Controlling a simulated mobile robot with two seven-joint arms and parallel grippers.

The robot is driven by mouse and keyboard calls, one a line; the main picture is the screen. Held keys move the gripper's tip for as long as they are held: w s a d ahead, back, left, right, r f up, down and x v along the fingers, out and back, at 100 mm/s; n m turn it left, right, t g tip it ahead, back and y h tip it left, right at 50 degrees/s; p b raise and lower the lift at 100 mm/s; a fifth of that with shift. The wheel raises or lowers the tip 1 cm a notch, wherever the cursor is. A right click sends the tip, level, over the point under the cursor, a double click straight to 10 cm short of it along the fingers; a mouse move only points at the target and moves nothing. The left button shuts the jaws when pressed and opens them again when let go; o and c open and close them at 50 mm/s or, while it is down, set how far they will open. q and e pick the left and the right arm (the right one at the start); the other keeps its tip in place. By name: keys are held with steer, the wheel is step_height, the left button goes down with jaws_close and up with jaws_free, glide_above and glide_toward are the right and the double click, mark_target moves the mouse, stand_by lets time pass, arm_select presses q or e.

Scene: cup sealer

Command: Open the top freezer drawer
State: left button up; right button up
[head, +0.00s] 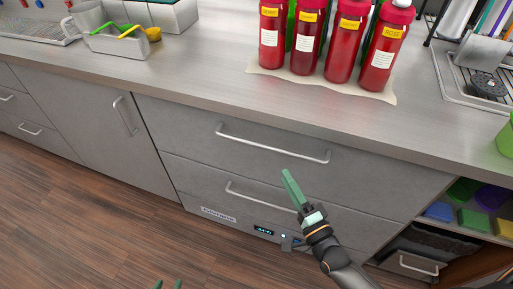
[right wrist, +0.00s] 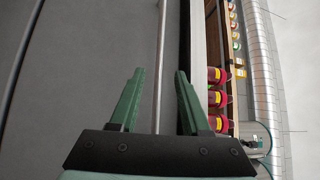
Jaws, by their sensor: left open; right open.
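The top freezer drawer (head: 365,178) is a shut grey front under the counter. Its long metal handle (head: 272,147) runs across its upper part. My right gripper (head: 287,175) is open and empty in front of this drawer, lower in the head view than the handle. In the right wrist view, the handle bar (right wrist: 161,40) lines up between the two green fingers; I cannot tell how far off it is. My left gripper (head: 168,284) shows only its green fingertips at the bottom edge, open and apart from the drawer.
A second drawer with a handle (head: 245,191) sits below, above a small lit display (head: 263,230). Red bottles (head: 345,45) stand on the counter (head: 190,75). An open shelf with coloured boxes (head: 475,220) is at right. The wooden floor (head: 90,210) at left is clear.

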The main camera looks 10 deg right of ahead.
mark_target(269, 146)
steer(key=x, duration=1.1)
steer(key=shift+w, duration=0.35)
steer(key=shift+c, duration=0.3)
jaws_close()
stand_by(0.5)
